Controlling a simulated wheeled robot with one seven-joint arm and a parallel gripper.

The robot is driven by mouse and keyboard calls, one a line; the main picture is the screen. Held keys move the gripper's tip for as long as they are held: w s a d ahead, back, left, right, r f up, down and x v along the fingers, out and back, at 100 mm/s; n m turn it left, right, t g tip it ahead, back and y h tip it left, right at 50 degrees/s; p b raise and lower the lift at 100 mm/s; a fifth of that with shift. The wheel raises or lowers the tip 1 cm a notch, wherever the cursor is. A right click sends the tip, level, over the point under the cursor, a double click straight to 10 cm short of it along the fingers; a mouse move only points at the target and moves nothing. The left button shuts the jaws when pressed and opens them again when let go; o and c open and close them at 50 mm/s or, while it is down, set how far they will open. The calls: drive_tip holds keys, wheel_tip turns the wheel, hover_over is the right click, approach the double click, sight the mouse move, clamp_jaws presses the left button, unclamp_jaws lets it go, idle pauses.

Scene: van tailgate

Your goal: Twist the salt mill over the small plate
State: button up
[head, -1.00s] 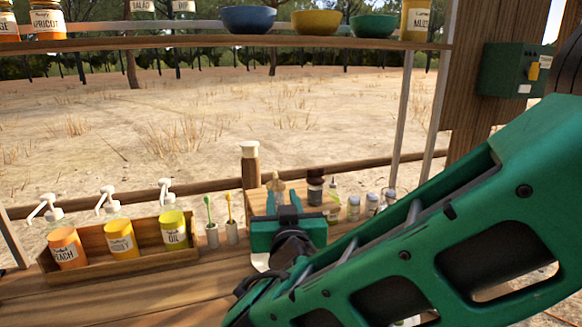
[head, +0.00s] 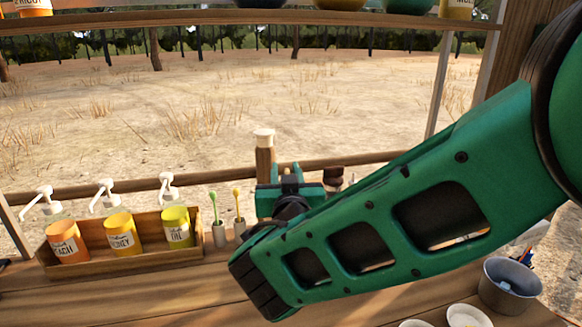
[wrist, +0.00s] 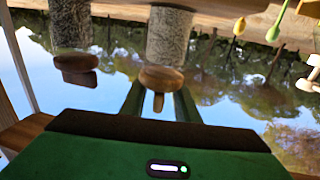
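The salt mill seems to be the one straight ahead in the wrist view, which looks upside down. It has a clear body with pale grains (wrist: 168,35) and a round wooden knob. My gripper (wrist: 160,98) is open, with one finger on each side of that knob; I see no clear grip. In the head view my gripper (head: 287,171) hides this mill. A darker-topped mill (wrist: 72,28) stands beside it; its dark top (head: 333,174) shows right of my gripper. Two small white dishes, one at the bottom edge (head: 467,316), are partly cut off; which is the small plate is unclear.
A wooden tray (head: 125,262) with several pump jars stands left. A grey pot (head: 510,287) stands lower right. The front-left counter is clear.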

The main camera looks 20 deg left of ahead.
drive_tip(key=shift+w+a, duration=0.2)
drive_tip(key=shift+w, duration=0.45)
drive_tip(key=shift+w, duration=0.1)
clamp_jaws()
drive_tip(key=shift+d, duration=0.1)
drive_tip(key=shift+h, duration=0.3)
